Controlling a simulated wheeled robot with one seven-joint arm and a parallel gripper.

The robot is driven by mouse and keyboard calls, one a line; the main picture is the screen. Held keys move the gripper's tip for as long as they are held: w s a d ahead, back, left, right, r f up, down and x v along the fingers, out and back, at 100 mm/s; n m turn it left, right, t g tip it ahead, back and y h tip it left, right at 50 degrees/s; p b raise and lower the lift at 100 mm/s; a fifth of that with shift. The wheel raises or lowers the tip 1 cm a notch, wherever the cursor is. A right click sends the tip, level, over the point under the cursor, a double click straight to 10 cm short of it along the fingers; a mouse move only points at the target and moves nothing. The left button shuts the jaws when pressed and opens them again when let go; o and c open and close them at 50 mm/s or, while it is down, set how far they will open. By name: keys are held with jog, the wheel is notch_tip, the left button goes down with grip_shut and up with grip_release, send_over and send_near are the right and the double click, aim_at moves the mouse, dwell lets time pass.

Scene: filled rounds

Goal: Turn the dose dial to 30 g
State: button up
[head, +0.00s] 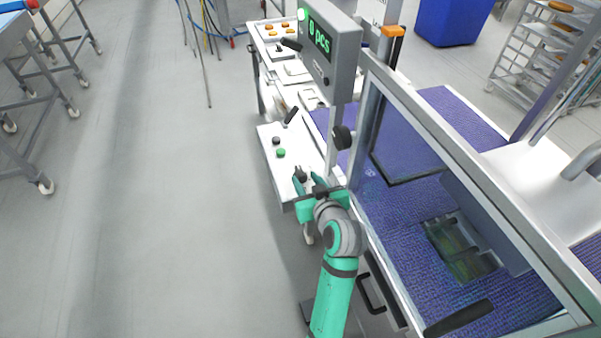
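My gripper (307,182) is over the near end of a pale control panel (266,133). Its two teal fingers stand apart, so it looks open. A small dark knob (300,174) on the panel is right at the fingertips, close to the left finger; it may be the dose dial. I cannot tell whether a finger touches it, and its markings are too small to read. A second, larger black knob (341,137) sits on the machine's frame to the upper right. A grey display (333,48) reads "0 pcs" in green.
The panel also carries a green button (281,153), a dark button (276,141) and a black lever (291,115). A framed clear guard (420,130) over a purple belt (395,205) stands close on the right. Open floor (160,200) lies to the left.

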aim_at(301, 174)
jog(key=shift+x, duration=2.7)
jog(key=shift+c, duration=0.3)
grip_shut()
